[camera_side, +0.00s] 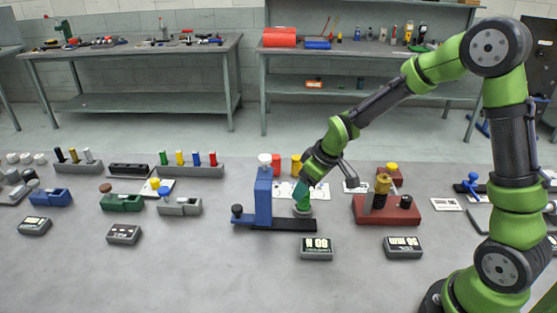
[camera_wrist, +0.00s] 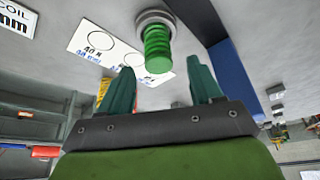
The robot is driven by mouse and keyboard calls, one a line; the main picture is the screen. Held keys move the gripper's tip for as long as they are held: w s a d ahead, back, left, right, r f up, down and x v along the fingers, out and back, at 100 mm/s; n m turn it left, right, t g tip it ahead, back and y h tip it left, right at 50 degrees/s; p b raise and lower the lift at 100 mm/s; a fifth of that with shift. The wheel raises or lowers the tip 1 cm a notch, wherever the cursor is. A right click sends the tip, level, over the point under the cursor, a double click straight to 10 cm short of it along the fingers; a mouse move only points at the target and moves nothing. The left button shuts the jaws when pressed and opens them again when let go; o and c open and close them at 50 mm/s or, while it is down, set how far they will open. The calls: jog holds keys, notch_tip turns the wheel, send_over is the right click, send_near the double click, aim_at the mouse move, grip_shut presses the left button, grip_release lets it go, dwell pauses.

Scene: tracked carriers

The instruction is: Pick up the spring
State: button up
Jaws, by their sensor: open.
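The spring (camera_wrist: 157,42) is a green ribbed coil standing on a round grey seat, seen at the upper middle of the wrist view. In the side view it is a small green shape (camera_side: 302,205) beside the blue post, partly hidden by my fingers. My gripper (camera_wrist: 161,64) is open, its two teal fingertips on either side of the spring's free end. A gap shows between the spring and each finger. In the side view my gripper (camera_side: 304,189) points down just above the spring.
A blue post (camera_side: 263,195) on a dark base stands close to the left of my gripper. A red fixture (camera_side: 386,211) is to the right. A display box (camera_side: 317,247) sits in front, and a white card (camera_wrist: 95,45) lies beside the spring. The front of the table is mostly clear.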

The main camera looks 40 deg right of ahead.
aim_at(303, 204)
jog(key=x, duration=0.3)
jog(key=shift+d+f, duration=0.1)
jog(key=shift+f, duration=0.15)
jog(key=shift+r, duration=0.1)
grip_shut()
